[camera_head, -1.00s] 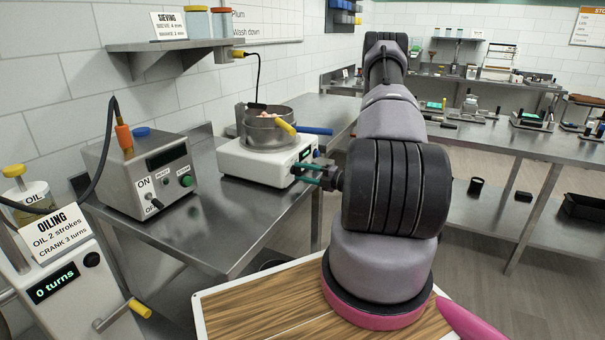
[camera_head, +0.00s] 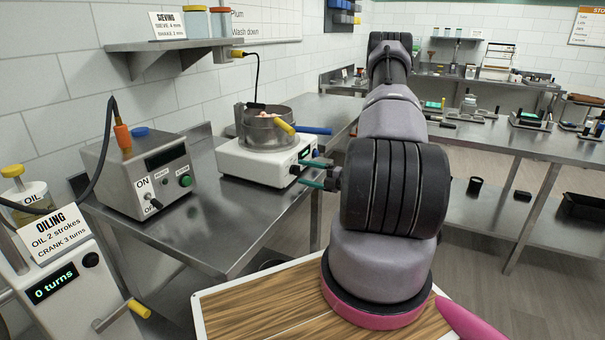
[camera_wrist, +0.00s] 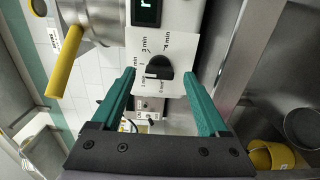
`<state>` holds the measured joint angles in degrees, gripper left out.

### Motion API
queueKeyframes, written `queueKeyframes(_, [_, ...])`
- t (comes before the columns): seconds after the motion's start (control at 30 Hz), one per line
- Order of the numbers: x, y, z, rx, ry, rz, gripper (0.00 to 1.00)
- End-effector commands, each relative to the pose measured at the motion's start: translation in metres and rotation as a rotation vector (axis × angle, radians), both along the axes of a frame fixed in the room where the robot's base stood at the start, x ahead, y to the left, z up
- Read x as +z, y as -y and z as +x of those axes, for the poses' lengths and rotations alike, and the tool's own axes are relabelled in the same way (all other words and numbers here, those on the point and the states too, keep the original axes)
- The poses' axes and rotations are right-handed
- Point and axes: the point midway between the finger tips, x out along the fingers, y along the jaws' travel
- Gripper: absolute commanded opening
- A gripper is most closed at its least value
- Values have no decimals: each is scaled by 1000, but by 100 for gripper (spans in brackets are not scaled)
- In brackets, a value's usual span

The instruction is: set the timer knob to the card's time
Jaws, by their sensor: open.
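The timer knob (camera_wrist: 158,68) is black and sits on a white dial plate with minute marks; I can read 3 min and 4 min above it and smaller marks below. I cannot tell which mark it points to. It is on the front of the white sieving machine (camera_head: 238,163). My gripper (camera_wrist: 161,76) is open, its teal fingers on either side of the knob with visible gaps. In the head view my gripper (camera_head: 304,173) is at the machine's front. The sieving card (camera_head: 168,26) stands on the wall shelf, its small text seeming to say sieve 4 mins.
A metal pan (camera_head: 262,135) with a yellow and a blue handle sits on the machine. A grey control box (camera_head: 125,175) stands to its left. The oiling machine (camera_head: 60,290) with its card is at the front left. The steel table (camera_head: 235,225) is clear in front of the box.

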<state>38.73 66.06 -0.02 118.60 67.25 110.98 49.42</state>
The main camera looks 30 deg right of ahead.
Motion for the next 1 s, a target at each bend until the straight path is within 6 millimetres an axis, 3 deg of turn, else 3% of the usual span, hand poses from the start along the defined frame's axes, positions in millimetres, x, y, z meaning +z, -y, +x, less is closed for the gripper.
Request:
queueKeyframes(0.3, [0,41,-51,-5,-2,1,78])
queueKeyframes(0.43, [0,51,-65,-4,-1,0,78])
queueKeyframes(1.0, [0,57,-73,-1,-1,0,78])
